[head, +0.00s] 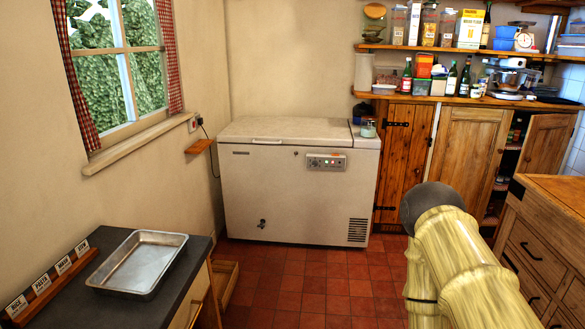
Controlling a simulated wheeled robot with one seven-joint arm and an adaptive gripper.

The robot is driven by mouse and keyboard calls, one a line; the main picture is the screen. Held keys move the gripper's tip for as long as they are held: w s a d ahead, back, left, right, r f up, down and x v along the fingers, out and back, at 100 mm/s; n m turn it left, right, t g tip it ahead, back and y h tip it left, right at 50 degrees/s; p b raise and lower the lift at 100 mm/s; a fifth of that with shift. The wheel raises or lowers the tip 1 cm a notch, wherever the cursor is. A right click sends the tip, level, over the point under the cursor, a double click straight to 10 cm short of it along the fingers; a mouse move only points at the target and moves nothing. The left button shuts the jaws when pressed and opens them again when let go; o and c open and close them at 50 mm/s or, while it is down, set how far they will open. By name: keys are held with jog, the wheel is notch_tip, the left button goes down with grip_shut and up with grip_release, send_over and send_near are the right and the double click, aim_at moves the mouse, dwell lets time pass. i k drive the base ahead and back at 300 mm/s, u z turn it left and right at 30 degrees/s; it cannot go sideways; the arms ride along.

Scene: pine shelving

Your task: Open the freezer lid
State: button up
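A white chest freezer (290,200) stands against the far wall, left of the wooden cupboards. Its lid (285,129) lies flat and closed on top, with a handle (267,142) at the front edge left of centre. A control panel (326,162) is on the upper right of the front. A small jar (368,129) stands on the top at the right end, beside the lid. My arm shows at the lower right, well in front of the freezer and apart from it. My gripper's fingers are not visible in the head view.
Red tiled floor (310,285) is clear before the freezer. A dark counter at the lower left holds a metal tray (138,264) and a labelled rack (50,285). A wooden drawer unit (540,250) stands at right. A small wall shelf (199,146) is left of the freezer.

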aim_at(280, 130)
jog(key=i, duration=3.7)
jog(key=u, duration=2.5)
jog(key=i, duration=0.1)
jog(key=z, duration=2.6)
